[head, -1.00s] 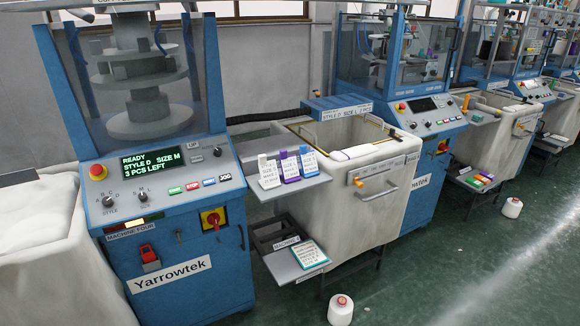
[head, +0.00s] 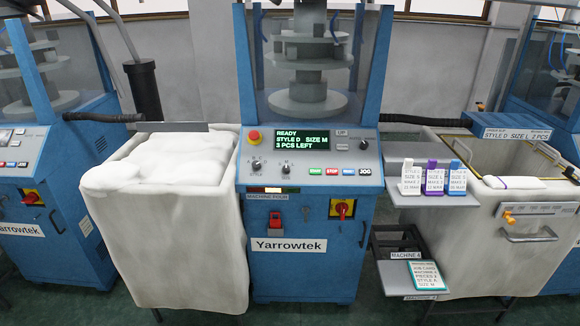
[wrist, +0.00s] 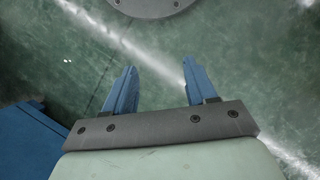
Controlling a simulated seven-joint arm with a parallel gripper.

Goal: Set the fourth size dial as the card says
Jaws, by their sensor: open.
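Machine four (head: 300,240) stands in the middle of the head view, with its name plate under the panel. Its size dial (head: 286,168) is the right one of two small dark knobs; the style dial (head: 256,167) is to its left. Their pointer settings are too small to tell. The lit display (head: 304,138) reads READY, STYLE D, SIZE M, 3 PCS LEFT. A green-edged job card (head: 425,277) lies on a low shelf marked MACHINE 4; its last line seems to read SIZE M. My gripper (wrist: 160,65) is open and empty above the green floor, away from the panel.
White, purple and blue cards (head: 433,181) stand on a side shelf (head: 402,199). A red emergency button (head: 254,135) and a row of push buttons (head: 332,172) share the panel. Fabric-filled bin (head: 130,235) is left; another bin (head: 515,265) is right. The panel's front looks clear.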

